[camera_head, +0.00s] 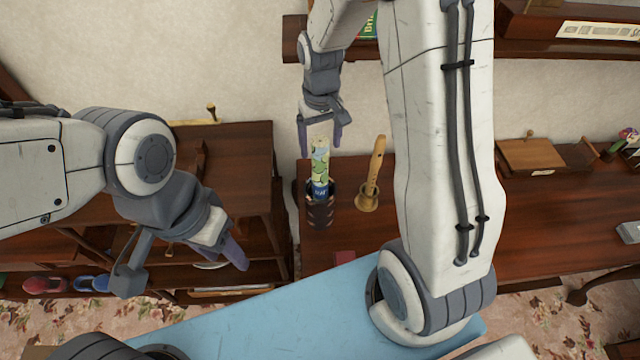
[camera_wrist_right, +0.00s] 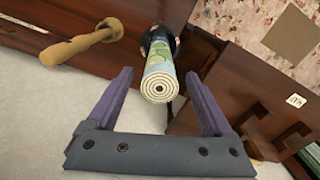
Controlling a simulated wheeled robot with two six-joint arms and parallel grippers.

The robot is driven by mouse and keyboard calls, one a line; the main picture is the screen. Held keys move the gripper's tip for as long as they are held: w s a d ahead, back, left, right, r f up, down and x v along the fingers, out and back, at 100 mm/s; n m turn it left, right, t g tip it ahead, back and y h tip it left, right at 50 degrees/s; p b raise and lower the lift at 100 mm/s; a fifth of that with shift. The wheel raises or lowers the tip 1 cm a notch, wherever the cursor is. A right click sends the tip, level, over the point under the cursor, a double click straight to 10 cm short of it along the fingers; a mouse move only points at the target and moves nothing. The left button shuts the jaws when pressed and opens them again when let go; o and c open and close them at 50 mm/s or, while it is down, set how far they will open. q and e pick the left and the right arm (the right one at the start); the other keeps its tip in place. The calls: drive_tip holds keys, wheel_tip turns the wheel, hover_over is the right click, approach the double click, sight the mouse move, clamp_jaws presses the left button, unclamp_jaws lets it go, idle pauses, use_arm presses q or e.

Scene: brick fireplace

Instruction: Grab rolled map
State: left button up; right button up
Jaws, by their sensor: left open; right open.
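The rolled map (camera_head: 320,170) stands upright in a dark holder (camera_head: 320,212) on the wooden table in the head view. It has a green and pale printed side with a blue band low down. In the right wrist view the rolled map (camera_wrist_right: 158,82) shows its spiral end toward the camera. My right gripper (camera_head: 320,146) is open just above the map; in the right wrist view its fingers (camera_wrist_right: 160,100) stand on either side of the map's end with gaps. My left gripper (camera_head: 188,268) is open and empty at the left, away from the map.
A wooden pipe-like object on a round base (camera_head: 371,180) stands close to the right of the map, also seen in the right wrist view (camera_wrist_right: 85,42). A wooden cabinet (camera_head: 235,150) is at left. A shelf (camera_head: 560,45) runs along the wall above.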

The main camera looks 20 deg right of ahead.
sight(320, 155)
drive_tip(key=shift+f+p, duration=0.4)
wheel_tip(320, 155, down, 3)
drive_tip(key=shift+w+f+p, duration=0.1)
drive_tip(key=shift+f+p, duration=0.1)
drive_tip(key=shift+p, duration=0.5)
drive_tip(key=shift+f, duration=0.35)
clamp_jaws()
